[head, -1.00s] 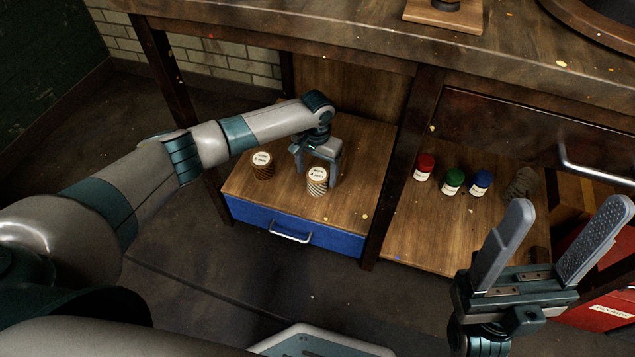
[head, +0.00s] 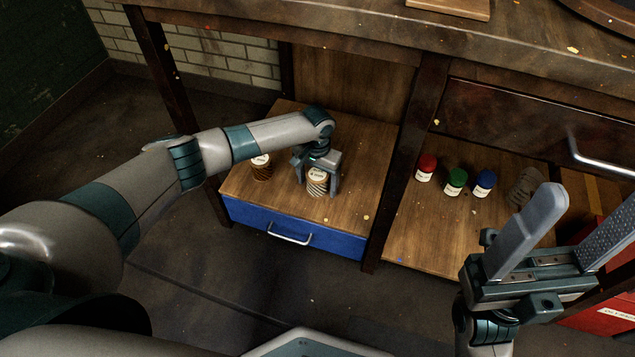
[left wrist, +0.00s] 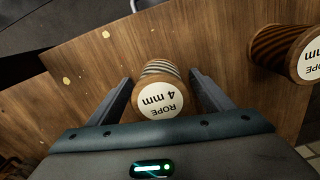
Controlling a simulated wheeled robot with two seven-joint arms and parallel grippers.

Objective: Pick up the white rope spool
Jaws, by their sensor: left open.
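The white rope spool (head: 318,183) stands upright on the wooden shelf above the blue drawer. In the left wrist view the white rope spool (left wrist: 160,98) shows its round "ROPE 4 mm" label and pale striped side. My left gripper (head: 319,188) is open, with its fingers on either side of this spool. In the left wrist view the fingers (left wrist: 160,100) flank it with small gaps showing. My right gripper (head: 575,235) is open and empty at the lower right of the head view.
A brown rope spool (head: 261,168) stands left of the white one. Red (head: 425,168), green (head: 455,181) and blue (head: 483,183) jars stand on the right shelf. A dark post (head: 400,165) divides the shelves. The blue drawer (head: 335,238) has a metal handle.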

